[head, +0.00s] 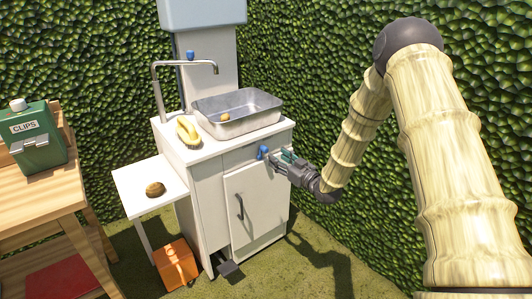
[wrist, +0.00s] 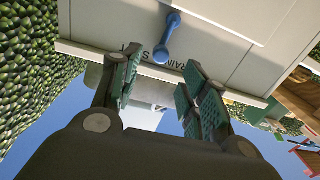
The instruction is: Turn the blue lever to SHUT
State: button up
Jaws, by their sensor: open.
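The blue lever (head: 263,152) is on the front panel of the white sink cabinet (head: 207,195), above its door. In the wrist view the blue lever (wrist: 168,38) is a short bar with rounded ends, slanting across the panel. Dark lettering beside it is partly hidden by my finger; I cannot read a full SHUT mark. My gripper (head: 286,161) is open, just right of the lever in the head view. In the wrist view my gripper (wrist: 160,76) has its green-padded fingers apart, with the lever beyond the fingertips and nothing held.
A metal basin (head: 238,118) holding a small round brown thing and a yellow brush (head: 188,131) are on the cabinet top. A tall tap (head: 184,64) rises behind. The door handle (head: 239,207) sticks out below the lever. A hedge (head: 325,85) stands close behind.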

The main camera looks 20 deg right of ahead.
aim_at(267, 150)
jog(key=x, duration=0.8)
jog(key=shift+a+b, duration=0.1)
jog(key=shift+b, duration=0.25)
grip_shut()
